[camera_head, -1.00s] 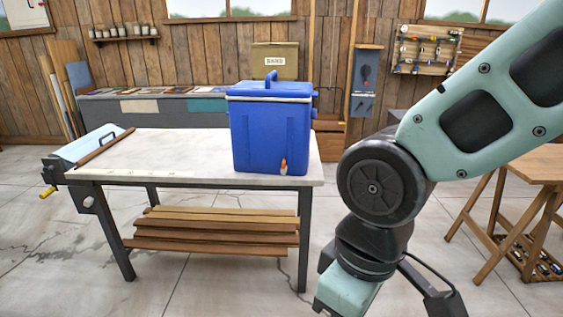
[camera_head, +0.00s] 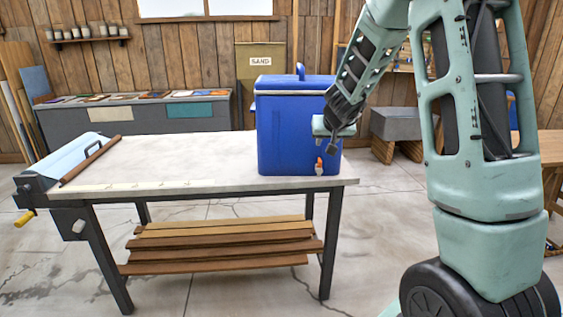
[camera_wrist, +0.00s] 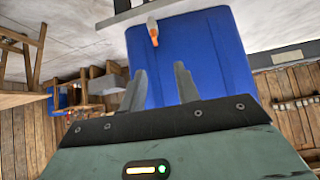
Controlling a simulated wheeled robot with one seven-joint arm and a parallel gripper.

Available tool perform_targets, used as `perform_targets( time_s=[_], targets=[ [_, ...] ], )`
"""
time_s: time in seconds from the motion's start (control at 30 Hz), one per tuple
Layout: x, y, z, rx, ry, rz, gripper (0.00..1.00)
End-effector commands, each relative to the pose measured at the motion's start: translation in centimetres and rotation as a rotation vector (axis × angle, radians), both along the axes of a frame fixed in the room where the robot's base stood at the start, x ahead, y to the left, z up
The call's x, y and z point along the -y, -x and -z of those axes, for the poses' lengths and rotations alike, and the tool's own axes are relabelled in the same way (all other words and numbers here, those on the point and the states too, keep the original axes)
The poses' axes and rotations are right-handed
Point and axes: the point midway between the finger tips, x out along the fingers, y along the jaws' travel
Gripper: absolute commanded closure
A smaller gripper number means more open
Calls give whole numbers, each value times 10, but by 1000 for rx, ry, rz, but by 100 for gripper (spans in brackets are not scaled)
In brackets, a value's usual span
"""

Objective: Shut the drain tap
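A blue cooler (camera_head: 283,130) with a lid and a top handle stands on the worktable (camera_head: 205,168), near its right end. The drain tap (camera_head: 319,166), with an orange lever and a pale spout, is low on its front. My gripper (camera_head: 332,147) is in front of the cooler's right part, a little above the tap in the head view. In the upside-down wrist view, the gripper's two fingers (camera_wrist: 159,70) are apart with nothing between them. The cooler (camera_wrist: 215,60) fills the space beyond, and the tap (camera_wrist: 153,33) shows past the fingertips, apart from them. The lever's exact setting is hard to tell.
Planks (camera_head: 220,242) lie on the table's lower shelf. A hinged blue-grey device with a yellow handle (camera_head: 24,218) is at the table's left end. A grey counter (camera_head: 140,117) and a sand bin (camera_head: 260,88) stand behind. The tabletop left of the cooler is clear.

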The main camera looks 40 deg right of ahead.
Motion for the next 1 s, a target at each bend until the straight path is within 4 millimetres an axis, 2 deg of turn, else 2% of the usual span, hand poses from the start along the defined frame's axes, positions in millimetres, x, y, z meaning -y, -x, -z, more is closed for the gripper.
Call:
perform_targets(
  time_s=[0.03,0.1,0.27,0.8,1.0],
  targets=[
    [14,4,2,0,10,29,68],
    [23,6,3,-3,20,46,68],
    [30,-2,16,-2,21,48,68],
    [76,-64,94,-3,19,45,68],
    [89,-82,113,-2,19,45,68]
  ],
)
